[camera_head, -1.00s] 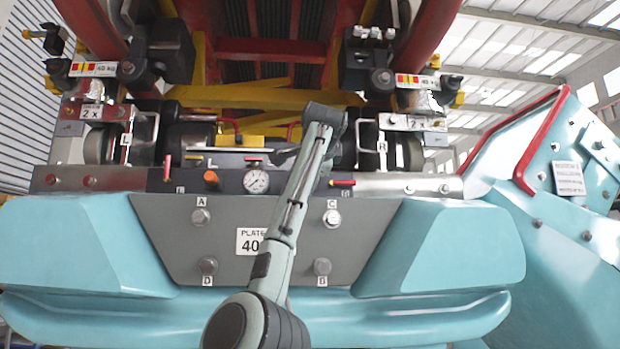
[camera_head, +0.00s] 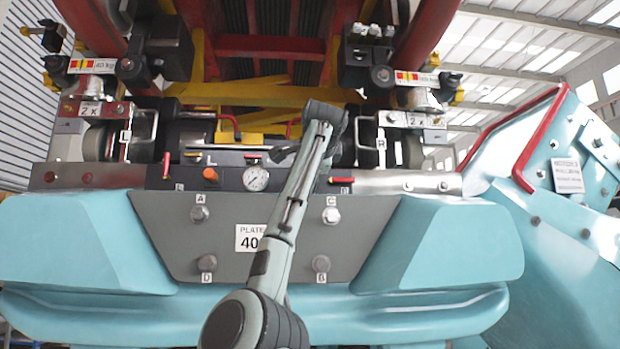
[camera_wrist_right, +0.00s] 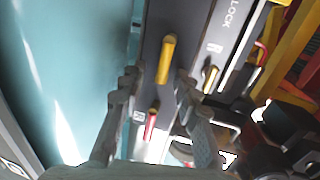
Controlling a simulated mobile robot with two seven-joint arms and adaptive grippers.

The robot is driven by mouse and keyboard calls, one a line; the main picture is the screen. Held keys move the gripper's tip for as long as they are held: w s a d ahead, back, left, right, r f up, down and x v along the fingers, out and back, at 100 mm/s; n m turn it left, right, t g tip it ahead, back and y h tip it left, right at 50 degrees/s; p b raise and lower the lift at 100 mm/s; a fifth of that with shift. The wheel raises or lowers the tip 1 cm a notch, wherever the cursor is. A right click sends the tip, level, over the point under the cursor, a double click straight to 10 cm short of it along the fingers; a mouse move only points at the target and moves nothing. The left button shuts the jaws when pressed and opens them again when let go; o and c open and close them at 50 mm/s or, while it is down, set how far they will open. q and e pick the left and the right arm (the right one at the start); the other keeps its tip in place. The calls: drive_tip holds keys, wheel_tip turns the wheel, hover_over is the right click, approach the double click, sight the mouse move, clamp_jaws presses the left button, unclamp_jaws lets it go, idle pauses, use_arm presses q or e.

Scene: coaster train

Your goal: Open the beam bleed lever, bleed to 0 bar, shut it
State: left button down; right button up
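The grey beam panel (camera_head: 225,186) carries a round gauge (camera_head: 256,179), an orange knob (camera_head: 210,175) and red levers at its left (camera_head: 166,164) and right (camera_head: 340,180). The gauge needle is too small to read. I cannot tell which lever is the bleed lever. My right gripper (camera_head: 283,155) is by the panel, right of the gauge, mostly hidden by its own wrist. In the right wrist view its fingers (camera_wrist_right: 158,80) stand apart around a yellow-orange handle (camera_wrist_right: 166,58), with no clear contact. A red lever (camera_wrist_right: 150,124) lies below, between the fingers. My left gripper is out of view.
Yellow and red frame parts and a wheel block (camera_head: 398,140) stand above the panel. A teal beam body (camera_head: 440,240) lies below and a teal cover with a red rail (camera_head: 540,140) at the right.

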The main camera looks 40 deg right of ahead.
drive_tip(key=v, duration=1.2)
drive_tip(key=shift+r, duration=0.1)
